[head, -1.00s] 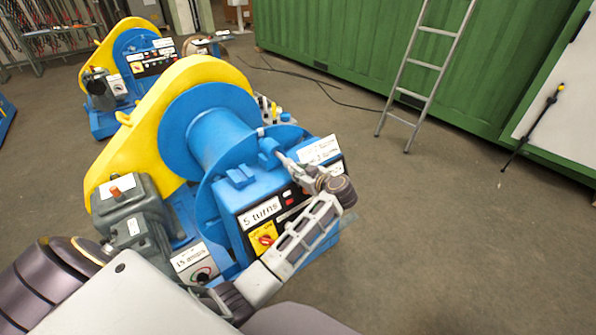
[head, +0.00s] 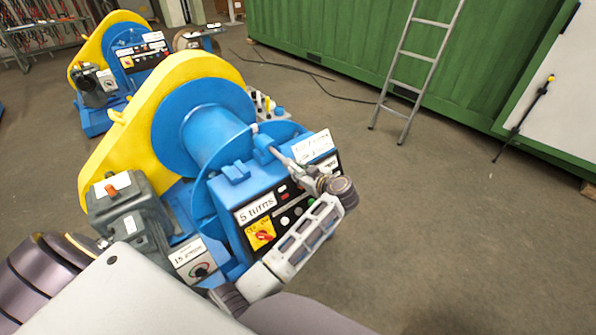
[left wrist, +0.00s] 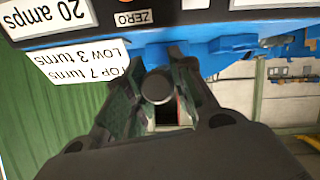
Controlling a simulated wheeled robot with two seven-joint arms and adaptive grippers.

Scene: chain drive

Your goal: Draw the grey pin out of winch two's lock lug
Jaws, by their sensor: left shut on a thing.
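The near winch (head: 200,135) has a blue drum, a yellow chain cover and a blue control box marked "5 turns". A blue lug (head: 264,148) stands at the top of the box beside the drum flange. My left gripper (head: 282,158) reaches to this lug from the right, just above the box. In the left wrist view its fingers are closed around the round dark grey end of the pin (left wrist: 157,88). The fingers hide most of the pin, so I cannot tell how deep it sits in the lug. My right gripper is not in view.
A card with turn limits (head: 312,146) stands close behind my left gripper. A grey motor (head: 125,210) is at the winch's left. A second winch (head: 120,60) stands behind. A ladder (head: 415,70) leans on the green container (head: 340,40). The floor at right is clear.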

